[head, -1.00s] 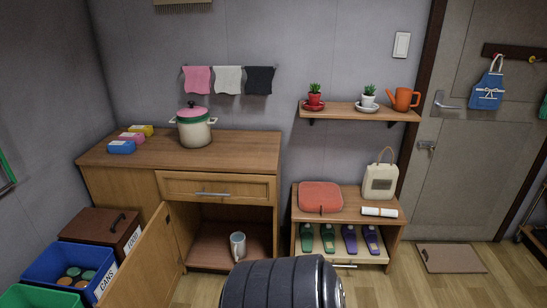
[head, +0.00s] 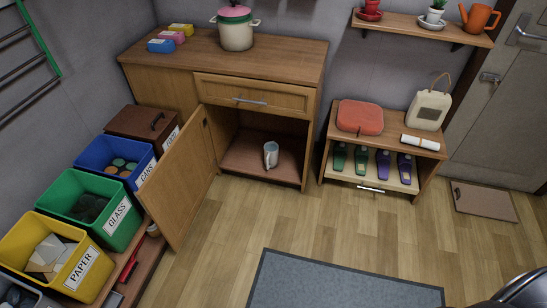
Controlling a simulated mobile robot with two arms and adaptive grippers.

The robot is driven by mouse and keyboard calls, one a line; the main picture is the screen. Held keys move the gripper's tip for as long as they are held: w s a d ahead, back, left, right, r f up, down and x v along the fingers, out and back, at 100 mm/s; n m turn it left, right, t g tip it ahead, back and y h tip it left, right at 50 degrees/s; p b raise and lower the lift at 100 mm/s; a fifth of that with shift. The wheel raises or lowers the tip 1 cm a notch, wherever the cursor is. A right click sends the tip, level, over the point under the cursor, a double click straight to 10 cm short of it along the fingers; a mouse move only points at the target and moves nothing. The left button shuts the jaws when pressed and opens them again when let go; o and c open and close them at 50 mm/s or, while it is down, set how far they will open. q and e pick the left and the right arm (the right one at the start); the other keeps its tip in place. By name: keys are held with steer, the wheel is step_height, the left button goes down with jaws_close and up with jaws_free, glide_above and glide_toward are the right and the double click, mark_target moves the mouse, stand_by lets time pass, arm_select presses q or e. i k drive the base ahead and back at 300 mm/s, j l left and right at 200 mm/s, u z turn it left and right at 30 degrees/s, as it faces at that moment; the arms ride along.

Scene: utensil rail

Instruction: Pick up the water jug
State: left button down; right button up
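A small white-grey jug (head: 271,155) with a handle on its left side stands upright on the floor of the open wooden cabinet (head: 262,118). It is the only jug-like vessel I see inside, near the cabinet's front edge. The cabinet door (head: 179,182) is swung open to the left. Neither of my grippers shows in the head view; only a dark part of my own body shows at the lower right corner.
Recycling bins, among them a blue bin (head: 94,155), a green bin (head: 70,190) and a yellow bin (head: 32,227), stand left of the open door. A shoe rack (head: 330,131) stands at the right. A grey mat (head: 335,285) lies on clear wooden floor.

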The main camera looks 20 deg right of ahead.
mark_target(271, 149)
steer(key=i+l, duration=0.7)
steer(key=i, duration=0.15)
steer(key=j+u, duration=0.05)
